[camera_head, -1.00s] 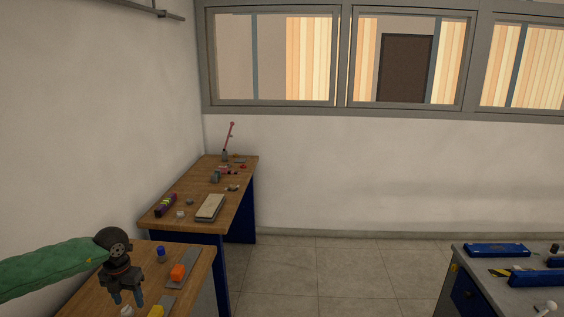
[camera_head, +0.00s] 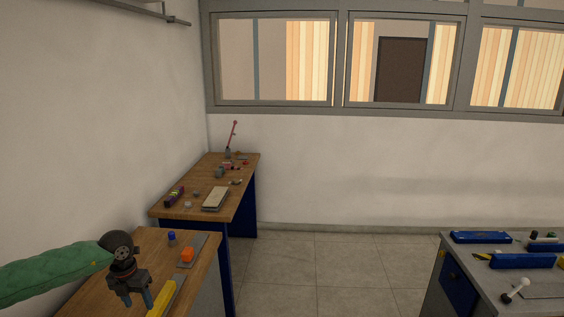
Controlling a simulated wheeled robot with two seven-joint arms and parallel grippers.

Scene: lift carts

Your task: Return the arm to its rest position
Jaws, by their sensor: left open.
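My left arm, in a green sleeve, comes in from the left in the head view. My left gripper (camera_head: 139,303) is open and empty, pointing down over the near wooden bench (camera_head: 90,296). Its fingertips are close to a yellow object (camera_head: 162,299) on that bench; I cannot tell if they touch it. An orange block (camera_head: 187,255) and a blue cylinder (camera_head: 172,238) stand farther back on the bench. My right gripper is not in view.
A second wooden bench (camera_head: 235,187) with several small objects stands behind, against the left wall. A grey bench (camera_head: 432,300) with blue items (camera_head: 481,237) is at the right. The tiled floor (camera_head: 335,268) between is clear.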

